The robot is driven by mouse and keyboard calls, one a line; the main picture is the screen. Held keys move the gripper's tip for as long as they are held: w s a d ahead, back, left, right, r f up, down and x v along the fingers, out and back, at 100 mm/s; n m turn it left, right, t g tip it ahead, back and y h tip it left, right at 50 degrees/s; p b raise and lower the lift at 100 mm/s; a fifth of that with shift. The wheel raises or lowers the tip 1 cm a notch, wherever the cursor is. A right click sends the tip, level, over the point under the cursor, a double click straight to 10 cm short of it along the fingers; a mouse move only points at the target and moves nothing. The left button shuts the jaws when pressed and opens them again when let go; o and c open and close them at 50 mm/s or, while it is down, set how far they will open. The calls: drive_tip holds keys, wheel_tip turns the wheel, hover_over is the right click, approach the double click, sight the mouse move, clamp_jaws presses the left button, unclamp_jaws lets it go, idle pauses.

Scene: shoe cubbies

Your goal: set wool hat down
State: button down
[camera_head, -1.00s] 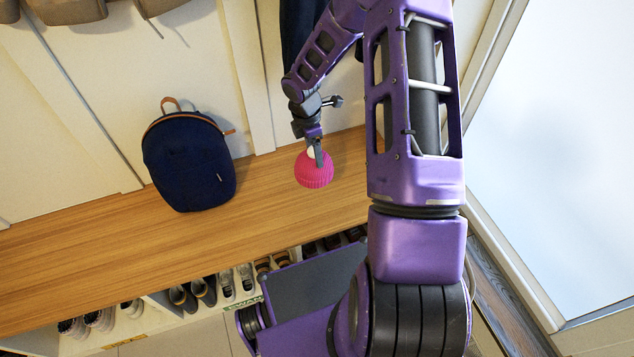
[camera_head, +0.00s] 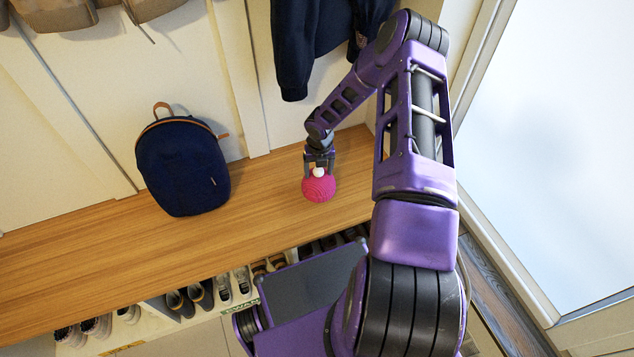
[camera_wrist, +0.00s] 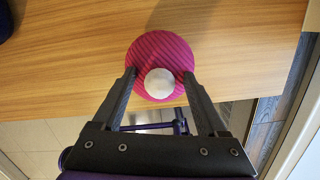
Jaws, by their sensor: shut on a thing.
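The wool hat (camera_head: 319,190) is pink and knitted, with a white pompom on top. My gripper (camera_head: 320,172) is above it, shut on the hat near the pompom, fingers pointing down. In the wrist view the hat (camera_wrist: 160,50) shows between and beyond the two dark fingers (camera_wrist: 158,82), with the white pompom towards me. The hat is upright, over or on the wooden bench top (camera_head: 262,205). I cannot tell for sure whether its underside touches the wood.
A navy backpack (camera_head: 183,165) stands on the bench to the left. A dark jacket (camera_head: 305,50) hangs behind my arm. Shoes (camera_head: 200,293) fill cubbies under the bench. Bare bench top lies between backpack and hat.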

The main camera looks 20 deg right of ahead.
sight(319, 180)
drive_tip(key=shift+f+b, duration=0.3)
drive_tip(key=shift+f, duration=2.3)
drive_tip(key=shift+f, duration=0.1)
unclamp_jaws()
drive_tip(key=r, duration=0.4)
drive_tip(key=s+r+p, duration=0.1)
drive_tip(key=r, duration=0.3)
drive_tip(key=r+p, duration=0.1)
drive_tip(key=r, duration=0.3)
drive_tip(key=shift+s+a+r, duration=0.1)
drive_tip(key=shift+s+a, duration=0.05)
drive_tip(key=shift+s, duration=0.05)
